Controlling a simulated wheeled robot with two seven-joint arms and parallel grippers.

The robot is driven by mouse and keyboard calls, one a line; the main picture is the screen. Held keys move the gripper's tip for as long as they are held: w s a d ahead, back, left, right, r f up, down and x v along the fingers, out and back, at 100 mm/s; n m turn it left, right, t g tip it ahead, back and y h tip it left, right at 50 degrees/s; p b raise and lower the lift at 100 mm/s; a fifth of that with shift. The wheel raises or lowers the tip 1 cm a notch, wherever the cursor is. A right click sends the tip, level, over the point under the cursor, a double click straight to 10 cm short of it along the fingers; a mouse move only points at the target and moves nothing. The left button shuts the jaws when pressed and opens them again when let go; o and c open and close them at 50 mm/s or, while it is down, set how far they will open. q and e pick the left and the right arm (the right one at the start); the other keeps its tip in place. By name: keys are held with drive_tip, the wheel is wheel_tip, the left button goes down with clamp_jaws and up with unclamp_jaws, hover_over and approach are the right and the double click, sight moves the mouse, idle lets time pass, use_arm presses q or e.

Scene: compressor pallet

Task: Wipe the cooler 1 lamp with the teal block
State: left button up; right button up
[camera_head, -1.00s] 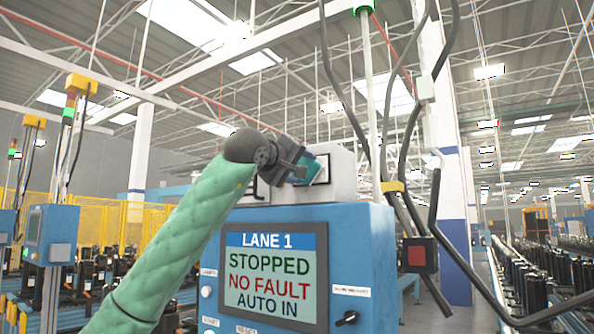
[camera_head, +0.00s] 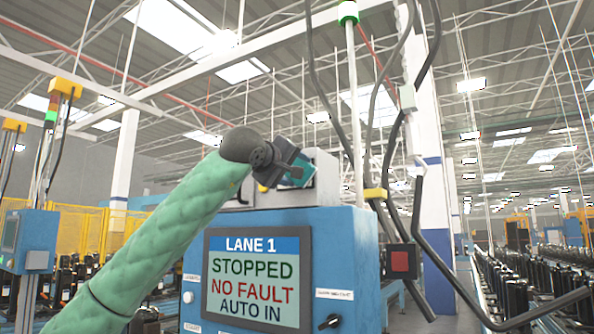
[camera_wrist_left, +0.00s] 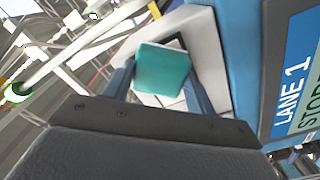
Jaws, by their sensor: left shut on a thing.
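My left gripper (camera_head: 293,171) reaches up from the left on a green-sleeved arm, in front of the grey-white box (camera_head: 325,180) on top of the blue cabinet. It is shut on the teal block (camera_head: 301,174). In the left wrist view the teal block (camera_wrist_left: 162,70) sits between the two fingers, in front of the box's pale face (camera_wrist_left: 205,50). I cannot tell whether the block touches that face. I cannot make out the cooler 1 lamp; the block and gripper cover part of the box. My right gripper is not in view.
The blue cabinet (camera_head: 345,240) carries a screen (camera_head: 258,280) reading LANE 1, STOPPED, NO FAULT, AUTO IN. A pole (camera_head: 355,120) and dark hanging cables (camera_head: 385,120) stand right of the box. A red-buttoned box (camera_head: 402,261) hangs at the cabinet's right.

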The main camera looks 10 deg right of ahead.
use_arm(q)
drive_tip(key=w+a, duration=0.4)
drive_tip(key=a, duration=0.2)
drive_tip(key=shift+w, duration=0.15)
idle(0.6)
drive_tip(key=shift+f, duration=0.15)
drive_tip(key=b+v, duration=0.3)
drive_tip(key=v, duration=0.3)
idle(0.4)
